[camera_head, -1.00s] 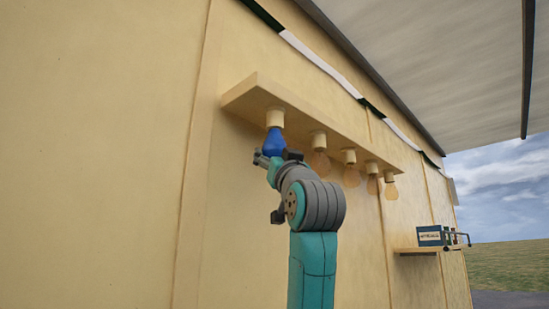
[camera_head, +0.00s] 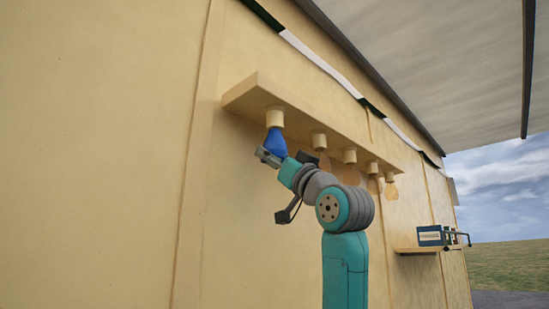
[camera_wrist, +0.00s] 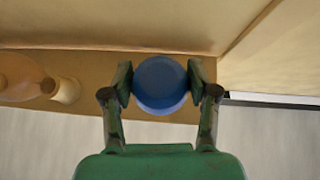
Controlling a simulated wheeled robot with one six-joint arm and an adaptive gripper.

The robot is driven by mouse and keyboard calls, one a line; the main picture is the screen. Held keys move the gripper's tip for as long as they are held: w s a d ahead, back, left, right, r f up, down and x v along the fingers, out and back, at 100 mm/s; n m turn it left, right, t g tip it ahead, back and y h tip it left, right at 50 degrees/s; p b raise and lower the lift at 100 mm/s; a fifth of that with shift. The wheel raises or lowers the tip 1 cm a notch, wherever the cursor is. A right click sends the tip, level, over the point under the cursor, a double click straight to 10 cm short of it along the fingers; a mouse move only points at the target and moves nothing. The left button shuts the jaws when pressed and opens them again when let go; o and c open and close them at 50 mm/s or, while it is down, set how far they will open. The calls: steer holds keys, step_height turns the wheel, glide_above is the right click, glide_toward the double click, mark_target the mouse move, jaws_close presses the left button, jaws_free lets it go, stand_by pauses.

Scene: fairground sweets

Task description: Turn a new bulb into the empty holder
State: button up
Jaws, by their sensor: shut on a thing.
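A blue bulb (camera_head: 275,143) hangs upright at the leftmost holder (camera_head: 275,117) under the wooden ledge, its neck against the holder's lower end. I cannot tell how far it is turned in. My gripper (camera_head: 267,156) is at the lower part of the bulb and shut on it. In the wrist view the blue bulb (camera_wrist: 160,84) shows as a round end between the two fingers of my gripper (camera_wrist: 160,90), one pad on each side. The bulb hides its holder in that view.
The ledge (camera_head: 330,128) runs along the cream wall, with several more holders and pale orange bulbs (camera_head: 391,191) to the right, partly behind my arm. A small shelf (camera_head: 417,251) with a labelled box (camera_head: 430,236) is at far right. An awning (camera_head: 440,60) is overhead.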

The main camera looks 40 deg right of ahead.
steer(key=shift+n+y, duration=0.4)
steer(key=shift+y, duration=0.5)
steer(key=o, duration=1)
steer(key=v, duration=1.2)
steer(key=shift+s, duration=0.1)
